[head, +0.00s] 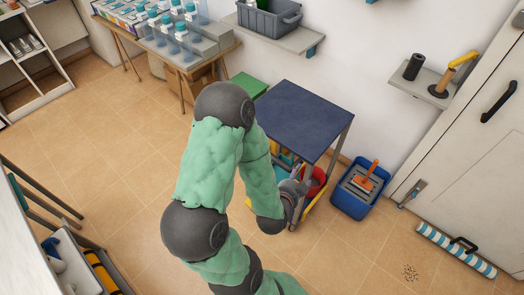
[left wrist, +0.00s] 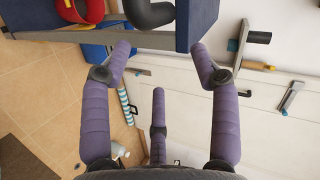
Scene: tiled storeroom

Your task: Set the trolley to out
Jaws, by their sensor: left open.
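The trolley (head: 304,118) has a dark blue flat top on grey metal legs and stands by the wall in the head view. My left gripper (head: 293,190) is low at its front, below the top, partly hidden behind my green-sleeved arm. In the left wrist view, my left gripper (left wrist: 161,50) has its purple fingers spread wide. A grey bar of the trolley (left wrist: 150,40) and its dark blue slab (left wrist: 196,18) lie at the fingertips. I cannot tell whether they touch. My right gripper is not in view.
A red bucket (head: 316,180) sits low in the trolley. A blue tub (head: 358,190) stands to its right, a green box (head: 249,85) to its left. A striped roll (head: 455,250) lies by the cabinet door. Tiled floor in front is mostly clear.

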